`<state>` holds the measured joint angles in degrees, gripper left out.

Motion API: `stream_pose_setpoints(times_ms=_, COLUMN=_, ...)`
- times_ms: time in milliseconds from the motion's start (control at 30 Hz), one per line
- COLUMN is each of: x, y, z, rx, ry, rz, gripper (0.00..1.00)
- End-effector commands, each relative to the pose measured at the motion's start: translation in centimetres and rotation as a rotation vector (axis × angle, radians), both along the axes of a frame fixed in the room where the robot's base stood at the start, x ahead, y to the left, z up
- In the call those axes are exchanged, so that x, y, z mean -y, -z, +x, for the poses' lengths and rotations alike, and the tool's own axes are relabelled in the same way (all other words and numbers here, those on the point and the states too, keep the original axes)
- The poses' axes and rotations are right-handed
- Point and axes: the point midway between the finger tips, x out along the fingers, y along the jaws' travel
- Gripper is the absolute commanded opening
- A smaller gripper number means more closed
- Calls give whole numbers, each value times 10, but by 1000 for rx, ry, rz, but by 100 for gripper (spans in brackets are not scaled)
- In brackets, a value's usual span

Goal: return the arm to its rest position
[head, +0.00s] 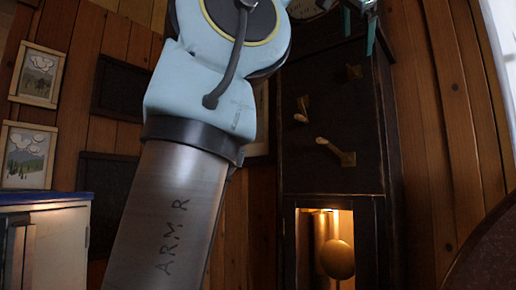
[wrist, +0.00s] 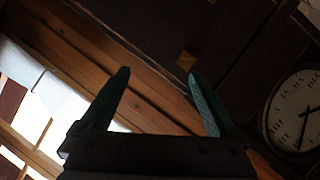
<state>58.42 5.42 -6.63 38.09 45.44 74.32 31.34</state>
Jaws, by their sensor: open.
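The case carries pale wooden pegs (head: 335,147) on brass-coloured plates. A round pendulum bob (head: 337,259) hangs in its lit opening. The clock dial (wrist: 294,112) is right of the gripper in the wrist view. Framed pictures (head: 27,155) hang left, above a blue-topped cabinet (head: 40,197).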

Motion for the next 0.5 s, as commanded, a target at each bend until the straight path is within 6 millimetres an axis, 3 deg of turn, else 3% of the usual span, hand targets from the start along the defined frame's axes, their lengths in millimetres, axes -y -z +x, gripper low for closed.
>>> stream_pose_setpoints(times_ms=267, x=17, y=80, z=50, rx=-102, ry=-30, rz=54, gripper=95)
stream_pose_setpoints(times_ms=367, x=18, y=126, z=74, rx=-164, ry=-50, rz=71, gripper=95)
stream_pose_setpoints(times_ms=500, x=5, y=215, z=113, rx=-295, ry=-101, rz=79, gripper=95)
